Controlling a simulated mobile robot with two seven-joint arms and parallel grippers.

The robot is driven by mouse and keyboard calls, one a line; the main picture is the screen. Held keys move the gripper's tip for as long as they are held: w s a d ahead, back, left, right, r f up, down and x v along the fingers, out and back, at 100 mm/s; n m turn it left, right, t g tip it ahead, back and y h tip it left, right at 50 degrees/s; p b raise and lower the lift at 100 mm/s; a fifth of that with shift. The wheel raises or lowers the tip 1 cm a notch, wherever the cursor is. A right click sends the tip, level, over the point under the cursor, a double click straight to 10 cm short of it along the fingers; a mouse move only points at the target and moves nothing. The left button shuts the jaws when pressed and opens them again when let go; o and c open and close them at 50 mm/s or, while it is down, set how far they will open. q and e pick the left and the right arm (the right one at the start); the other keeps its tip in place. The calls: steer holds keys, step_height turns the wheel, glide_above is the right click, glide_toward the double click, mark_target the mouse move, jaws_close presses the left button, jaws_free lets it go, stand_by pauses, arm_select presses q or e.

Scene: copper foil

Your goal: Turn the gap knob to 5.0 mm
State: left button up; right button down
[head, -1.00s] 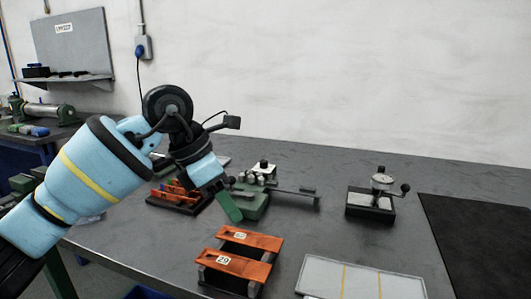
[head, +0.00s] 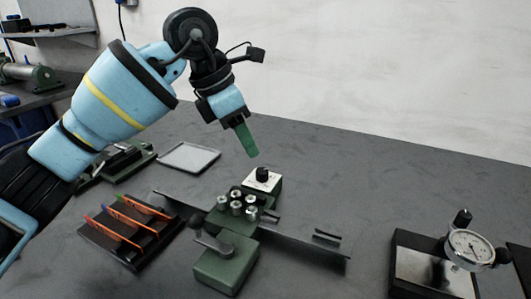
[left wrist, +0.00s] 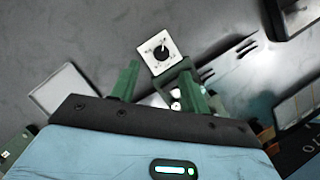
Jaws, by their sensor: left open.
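The gap knob is a black knob (head: 263,174) on a white dial plate (head: 254,184), on the back end of a green bench device (head: 228,262) with several silver rollers. The knob also shows in the left wrist view (left wrist: 161,53), just beyond the fingers; its dial marks are too small to read. My left gripper (head: 250,150) has green fingers and is open and empty. It hangs above and slightly left of the knob, apart from it. In the left wrist view the two fingers (left wrist: 160,85) are spread below the dial plate. My right gripper is not in view.
A black rack (head: 115,250) with orange-handled tools stands left of the device. A grey tray (head: 188,158) lies behind it. A dial gauge on a stand (head: 470,249) is at the right. A flat metal strip (head: 310,248) runs through the device.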

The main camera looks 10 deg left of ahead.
mark_target(262, 170)
arm_select(q)
steer(key=shift+s+d+f, duration=0.15)
steer(key=shift+s+f, duration=0.05)
steer(key=shift+f, duration=0.2)
steer(key=b+x, duration=0.1)
steer(key=x, duration=0.6)
steer(key=shift+w+r, duration=0.1)
steer(key=shift+w, duration=0.05)
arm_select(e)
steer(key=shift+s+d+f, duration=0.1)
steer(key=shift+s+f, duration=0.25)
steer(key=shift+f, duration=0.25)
arm_select(q)
steer(key=shift+c, duration=0.4)
